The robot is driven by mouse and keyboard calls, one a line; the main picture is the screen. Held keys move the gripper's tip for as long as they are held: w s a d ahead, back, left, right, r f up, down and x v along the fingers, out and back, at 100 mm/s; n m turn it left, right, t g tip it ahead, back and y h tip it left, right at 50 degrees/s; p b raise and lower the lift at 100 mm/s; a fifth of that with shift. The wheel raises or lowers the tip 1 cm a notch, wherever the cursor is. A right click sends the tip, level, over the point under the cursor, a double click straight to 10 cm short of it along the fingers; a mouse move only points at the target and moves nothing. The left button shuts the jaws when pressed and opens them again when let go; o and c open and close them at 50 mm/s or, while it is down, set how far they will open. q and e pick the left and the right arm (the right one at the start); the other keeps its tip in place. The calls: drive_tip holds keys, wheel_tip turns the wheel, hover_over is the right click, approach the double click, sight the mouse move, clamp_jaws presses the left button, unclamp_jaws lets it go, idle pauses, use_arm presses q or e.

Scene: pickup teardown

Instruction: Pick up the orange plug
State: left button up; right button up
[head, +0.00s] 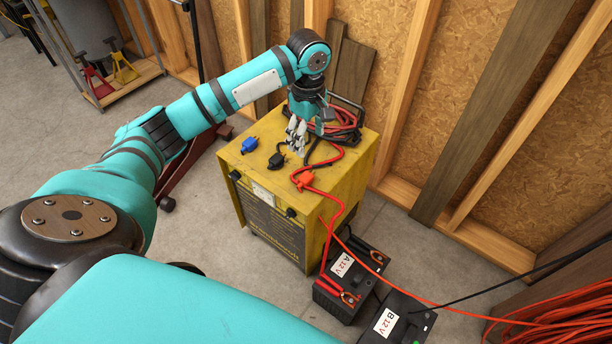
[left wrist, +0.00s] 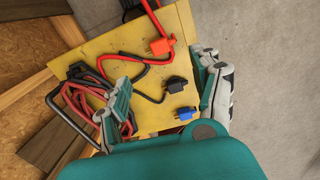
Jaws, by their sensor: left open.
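The orange plug (head: 305,180) lies on the yellow top of the charger cabinet (head: 350,165), near its front right edge, with a red cable running from it. In the left wrist view the orange plug (left wrist: 160,46) is near the top, beyond the fingertips. My left gripper (head: 297,150) points down above the cabinet top, behind the orange plug and close to the black plug (head: 276,160). It is open, and the left wrist view shows its spread fingers (left wrist: 165,75) with nothing held between them. My right gripper is in neither view.
A blue plug (head: 249,145) lies at the left of the top. Coiled red and black cables (head: 345,122) and a black handle crowd its back right. Two batteries, A (head: 343,268) and B (head: 390,322), stand on the floor at the front right. A wooden stud wall rises behind.

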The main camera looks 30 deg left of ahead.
use_arm(q)
drive_tip(key=b, duration=0.3)
hover_over(306, 176)
drive_tip(key=shift+n, duration=0.4)
wheel_tip(306, 176, down, 10)
drive_tip(key=shift+s+r, duration=0.1)
wheel_tip(306, 176, down, 6)
drive_tip(key=shift+f+b, duration=0.2)
drive_tip(key=shift+b, duration=0.35)
drive_tip(key=shift+f, duration=0.15)
drive_tip(key=c, duration=1.3)
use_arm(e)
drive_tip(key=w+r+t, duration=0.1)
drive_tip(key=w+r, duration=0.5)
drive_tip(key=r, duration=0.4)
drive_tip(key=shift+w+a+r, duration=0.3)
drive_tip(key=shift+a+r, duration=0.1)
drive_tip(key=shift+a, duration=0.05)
